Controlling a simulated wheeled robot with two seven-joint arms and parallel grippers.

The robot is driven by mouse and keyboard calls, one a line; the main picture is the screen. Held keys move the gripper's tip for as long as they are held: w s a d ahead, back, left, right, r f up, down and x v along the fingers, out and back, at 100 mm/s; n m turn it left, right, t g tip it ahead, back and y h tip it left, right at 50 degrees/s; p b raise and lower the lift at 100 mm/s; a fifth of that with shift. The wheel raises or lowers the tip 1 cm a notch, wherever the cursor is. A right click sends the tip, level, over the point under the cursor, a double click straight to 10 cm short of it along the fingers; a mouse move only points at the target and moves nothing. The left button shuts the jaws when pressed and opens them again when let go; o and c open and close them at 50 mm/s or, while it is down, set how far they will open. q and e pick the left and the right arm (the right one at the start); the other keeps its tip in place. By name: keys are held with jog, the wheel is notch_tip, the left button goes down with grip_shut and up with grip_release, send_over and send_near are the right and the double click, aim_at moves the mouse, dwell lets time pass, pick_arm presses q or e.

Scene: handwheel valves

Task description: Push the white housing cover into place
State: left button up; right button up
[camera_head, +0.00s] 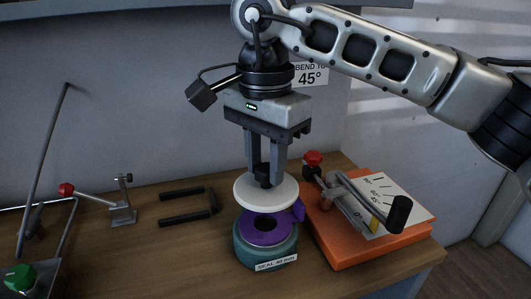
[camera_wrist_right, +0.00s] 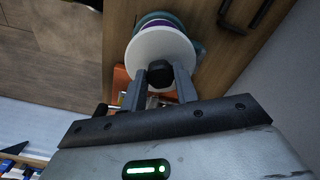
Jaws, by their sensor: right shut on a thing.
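The white housing cover (camera_head: 266,191) is a round disc with a dark knob on top. My right gripper (camera_head: 264,178) is shut on this knob and holds the cover roughly level. The cover is above the teal housing (camera_head: 265,247), with a visible gap between them. A purple ring (camera_head: 264,229) with a dark central hole and a side tab lies on top of the housing. In the right wrist view the white cover (camera_wrist_right: 160,48) hides most of the purple ring and the teal housing. My left gripper is not in view.
An orange block (camera_head: 370,235) with an angle plate, a bent rod and a red knob stands close to the right. A black U-shaped handle (camera_head: 188,207) lies to the left. A red-knobbed clamp (camera_head: 105,200) and a green knob (camera_head: 18,278) are farther left.

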aim_at(265, 188)
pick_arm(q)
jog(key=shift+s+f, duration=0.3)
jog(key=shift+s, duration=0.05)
pick_arm(e)
jog(key=shift+s+a, duration=0.1)
jog(key=shift+s, duration=0.05)
jog(key=shift+f+b, duration=0.3)
jog(key=shift+f, duration=0.2)
notch_tip(265, 188, down, 4)
jog(key=b, duration=0.3)
jog(key=shift+f, duration=0.4)
pick_arm(q)
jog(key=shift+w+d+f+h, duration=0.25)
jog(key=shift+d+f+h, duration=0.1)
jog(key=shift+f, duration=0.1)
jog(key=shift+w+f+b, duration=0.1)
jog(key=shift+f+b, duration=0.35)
jog(key=shift+b, duration=0.2)
pick_arm(e)
jog(key=shift+f, duration=0.65)
jog(key=o, duration=1.2)
jog(key=shift+c, duration=0.2)
